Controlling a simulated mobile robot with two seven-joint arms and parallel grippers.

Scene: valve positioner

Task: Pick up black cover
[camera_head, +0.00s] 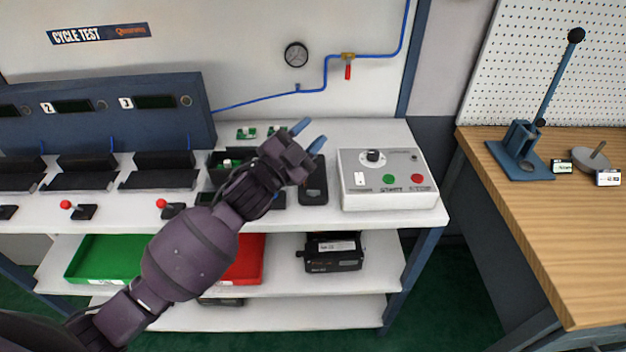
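The black cover (315,183) looks like the flat dark rectangular piece lying on the white bench, just left of the white control box. My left gripper (309,135) reaches in from the lower left and overlaps the upper left part of this piece in the picture. Its two blue fingertips are apart, with nothing seen between them. They appear past the piece's far end, and I cannot tell their height above the bench. My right gripper is not in view.
A white control box (390,192) with buttons stands right of the piece. A dark bin (228,159) and small green boards (247,132) lie behind and left. Red-knobbed levers (171,209) line the front edge. The lower shelf holds a green tray (100,262) and a black device (334,254).

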